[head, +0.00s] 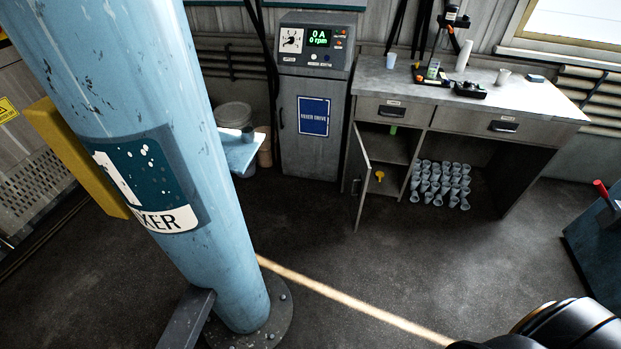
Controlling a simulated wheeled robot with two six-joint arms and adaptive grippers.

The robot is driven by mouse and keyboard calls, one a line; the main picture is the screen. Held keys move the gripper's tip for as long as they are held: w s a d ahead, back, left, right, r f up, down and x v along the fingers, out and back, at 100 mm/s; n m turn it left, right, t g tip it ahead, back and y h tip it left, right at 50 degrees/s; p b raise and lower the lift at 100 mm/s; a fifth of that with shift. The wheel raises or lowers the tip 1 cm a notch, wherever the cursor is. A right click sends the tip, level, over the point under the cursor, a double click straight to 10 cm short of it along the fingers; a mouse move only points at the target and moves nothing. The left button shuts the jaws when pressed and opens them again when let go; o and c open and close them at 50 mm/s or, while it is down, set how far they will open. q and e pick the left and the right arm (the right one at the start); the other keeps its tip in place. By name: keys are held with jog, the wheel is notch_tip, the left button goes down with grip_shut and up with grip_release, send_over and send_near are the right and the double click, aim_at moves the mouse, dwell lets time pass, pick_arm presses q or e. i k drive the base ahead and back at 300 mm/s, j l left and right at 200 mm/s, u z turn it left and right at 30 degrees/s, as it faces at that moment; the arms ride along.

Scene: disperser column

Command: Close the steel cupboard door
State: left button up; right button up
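The steel cupboard door (357,178) is a narrow grey panel under the left side of the workbench. It stands open, swung out toward me, hinged at the left side. The open cupboard (391,148) behind it shows a shelf, with a small green item above and a yellow item (379,175) below. A dark rounded part of my own body shows at the bottom right corner. Neither of my grippers can be seen in the head view.
A large blue column (150,130) fills the left. A grey drive cabinet (312,130) stands left of the bench (510,95). Several cups (440,183) sit under the bench. A blue unit (595,245) is at the right edge. The floor (400,255) before the door is clear.

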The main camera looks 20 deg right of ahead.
aim_at(358, 169)
jog(key=i+l+u, duration=0.2)
jog(key=l, duration=0.45)
jog(key=i+l+u, duration=0.1)
jog(key=l+u, duration=0.15)
jog(key=l, duration=0.4)
jog(key=l+u, duration=0.2)
jog(key=l, duration=0.5)
jog(key=i, duration=0.1)
